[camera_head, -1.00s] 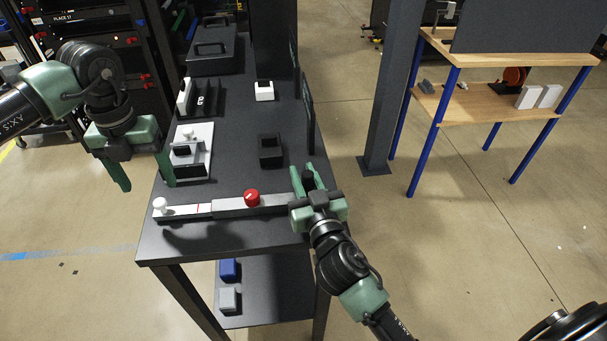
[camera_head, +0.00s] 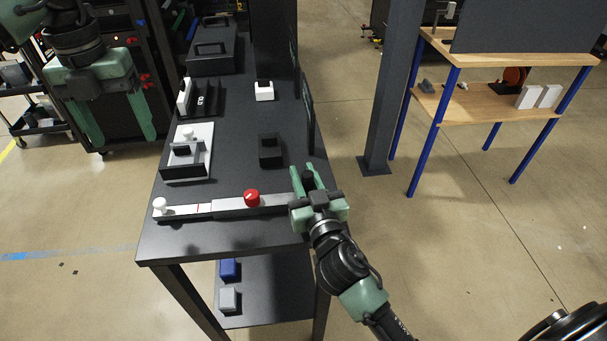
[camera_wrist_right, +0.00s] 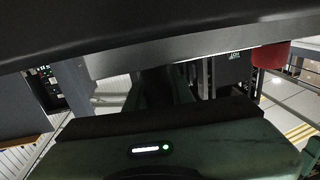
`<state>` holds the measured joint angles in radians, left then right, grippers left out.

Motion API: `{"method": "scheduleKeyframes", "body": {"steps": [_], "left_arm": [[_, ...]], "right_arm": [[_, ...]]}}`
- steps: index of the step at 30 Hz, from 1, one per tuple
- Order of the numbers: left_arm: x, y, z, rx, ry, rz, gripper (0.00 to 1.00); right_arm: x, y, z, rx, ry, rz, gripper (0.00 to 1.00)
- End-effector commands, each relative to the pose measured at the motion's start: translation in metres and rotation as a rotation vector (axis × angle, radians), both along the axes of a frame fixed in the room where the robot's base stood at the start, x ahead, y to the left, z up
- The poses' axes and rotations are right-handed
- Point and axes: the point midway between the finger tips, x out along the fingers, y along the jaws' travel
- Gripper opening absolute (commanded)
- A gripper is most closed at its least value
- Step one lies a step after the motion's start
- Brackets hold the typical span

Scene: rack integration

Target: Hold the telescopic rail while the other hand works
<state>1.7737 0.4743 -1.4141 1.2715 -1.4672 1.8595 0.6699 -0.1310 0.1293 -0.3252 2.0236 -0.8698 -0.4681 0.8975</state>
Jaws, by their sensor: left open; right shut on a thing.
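The telescopic rail (camera_head: 230,208) lies across the near end of the dark table, with a white knob (camera_head: 159,204) at its left end and a red knob (camera_head: 251,198) near its middle. My right gripper (camera_head: 306,180) is shut on the rail's right end. In the right wrist view, the rail (camera_wrist_right: 190,45) crosses above the gripper body, and the fingertips are hard to make out. My left gripper (camera_head: 122,138) is open and empty, its fingers pointing down, left of the table and apart from the rail.
On the dark table (camera_head: 235,150) stand a white-and-black fixture (camera_head: 187,150), a black block (camera_head: 270,150), a white block (camera_head: 264,91) and a black case (camera_head: 212,55). A grey post (camera_head: 390,90) stands to the right. A lower shelf holds a blue block (camera_head: 229,269) and a grey block (camera_head: 228,299).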

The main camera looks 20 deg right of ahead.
Motion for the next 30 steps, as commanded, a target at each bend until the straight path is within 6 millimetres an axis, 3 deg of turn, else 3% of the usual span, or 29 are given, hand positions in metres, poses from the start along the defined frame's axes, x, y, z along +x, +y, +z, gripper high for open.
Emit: {"method": "scheduleKeyframes", "body": {"steps": [8, 9, 11, 23, 30], "left_arm": [[0.0, 0.0, 0.001, 0.0, 0.001, -0.001, 0.73], [0.0, 0.0, 0.001, 0.0, 0.001, -0.001, 0.73], [0.0, 0.0, 0.001, 0.0, 0.001, -0.001, 0.73], [0.0, 0.0, 0.001, 0.0, 0.001, -0.001, 0.73], [0.0, 0.0, 0.001, 0.0, 0.001, -0.001, 0.73]], "right_arm": [[-0.001, 0.0, -0.007, 0.0, 0.013, -0.001, 0.0], [-0.001, 0.0, -0.007, 0.0, 0.013, -0.001, 0.34], [-0.001, 0.0, -0.006, 0.0, 0.012, -0.001, 0.49], [-0.005, 0.0, -0.002, 0.001, 0.004, 0.0, 0.49], [-0.047, 0.001, -0.004, 0.004, 0.009, -0.001, 0.49]]}}
